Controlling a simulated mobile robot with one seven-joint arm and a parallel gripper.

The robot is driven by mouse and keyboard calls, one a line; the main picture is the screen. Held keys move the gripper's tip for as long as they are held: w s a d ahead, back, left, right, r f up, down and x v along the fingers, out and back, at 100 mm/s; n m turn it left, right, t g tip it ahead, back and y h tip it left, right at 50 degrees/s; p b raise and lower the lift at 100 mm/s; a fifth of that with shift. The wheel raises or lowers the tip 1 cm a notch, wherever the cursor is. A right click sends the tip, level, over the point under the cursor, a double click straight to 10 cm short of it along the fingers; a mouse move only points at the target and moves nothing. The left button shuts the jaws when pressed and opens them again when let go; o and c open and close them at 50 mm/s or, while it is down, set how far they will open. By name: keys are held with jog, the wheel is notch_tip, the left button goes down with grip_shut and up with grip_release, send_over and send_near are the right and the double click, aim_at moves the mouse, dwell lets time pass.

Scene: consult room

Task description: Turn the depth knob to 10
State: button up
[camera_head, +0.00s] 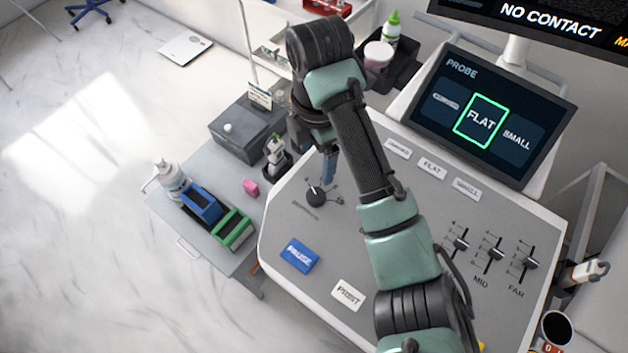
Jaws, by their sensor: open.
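The depth knob (315,197) is a small black round knob on the left part of the grey console panel (285,220). Small marks and a lettered label are printed around it, too small to read, so its setting cannot be told. My gripper (328,170) points down just above and beyond the knob, with a bluish finger part showing. It looks apart from the knob, and the gap is hard to judge. My arm hides part of the gripper and the middle of the panel. The gripper is open, with nothing seen in it.
A blue PAUSE button (299,255) and a white PRINT button (348,294) lie in front of the knob. Sliders (492,253) stand at the right. A screen (490,115) reads PROBE with FLAT framed. A side table holds a bottle (171,180) and blue and green trays.

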jog(key=b, duration=0.6)
send_over(315, 195)
notch_tip(315, 195, down, 9)
jog(key=shift+r, duration=0.1)
jog(key=shift+f+p, duration=0.45)
jog(key=shift+p, duration=0.2)
jog(key=shift+d+f, duration=0.1)
jog(key=shift+f, duration=1.7)
grip_shut()
